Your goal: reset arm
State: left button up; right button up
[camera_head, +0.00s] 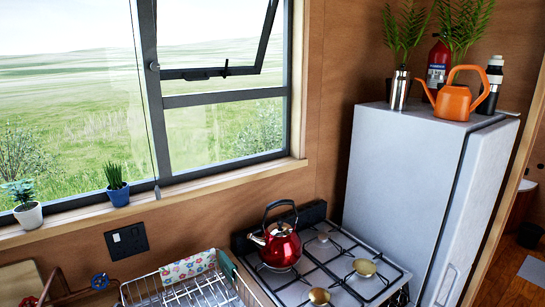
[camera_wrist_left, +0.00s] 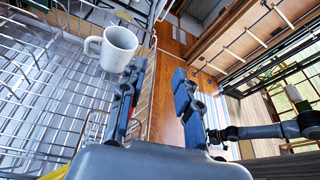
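My left gripper (camera_wrist_left: 158,82) shows in the left wrist view with its two dark fingers apart. The space between the fingers holds no object; wooden floor and rack wires show behind it. A white mug (camera_wrist_left: 118,50) is at the wire dish rack (camera_wrist_left: 40,95), just left of the left finger. I cannot tell whether the finger touches the mug. In the head view neither arm nor gripper shows.
In the head view the dish rack (camera_head: 205,294) stands at the bottom, left of a gas stove (camera_head: 325,265) with a red kettle (camera_head: 280,246). A grey fridge (camera_head: 405,170) carries an orange watering can (camera_head: 454,102). Small pots (camera_head: 117,194) stand on the window sill.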

pick_arm(q)
jog(key=d+n+t+y, duration=0.55)
jog(key=d+n, duration=0.65)
jog(key=n, duration=0.9)
jog(key=s+a+f+n+g+y, duration=0.2)
jog(key=s+a+f+n+g, duration=0.15)
jog(key=s+n, duration=0.45)
jog(key=s+a+f+n+g+y, duration=0.25)
jog(key=s+a+f+n, duration=0.2)
jog(key=s+n, duration=0.25)
jog(key=s+a+f+n+g+y, duration=0.3)
jog(key=s+a+n, duration=0.2)
jog(key=s+n, duration=0.3)
notch_tip(320, 180, down, 30)
jog(key=b, duration=0.7)
jog(key=s+a+f+g+b, duration=0.1)
jog(key=s+f+b, duration=0.2)
jog(key=s+f, duration=0.6)
jog(key=s+a+f+g+b, duration=0.1)
jog(key=s+a+f+b, duration=0.1)
jog(key=s+f, duration=0.7)
notch_tip(320, 180, down, 7)
jog(key=shift+f+b, duration=0.1)
jog(key=shift+b, duration=0.45)
pick_arm(e)
notch_tip(320, 180, down, 13)
jog(key=shift+s, duration=0.3)
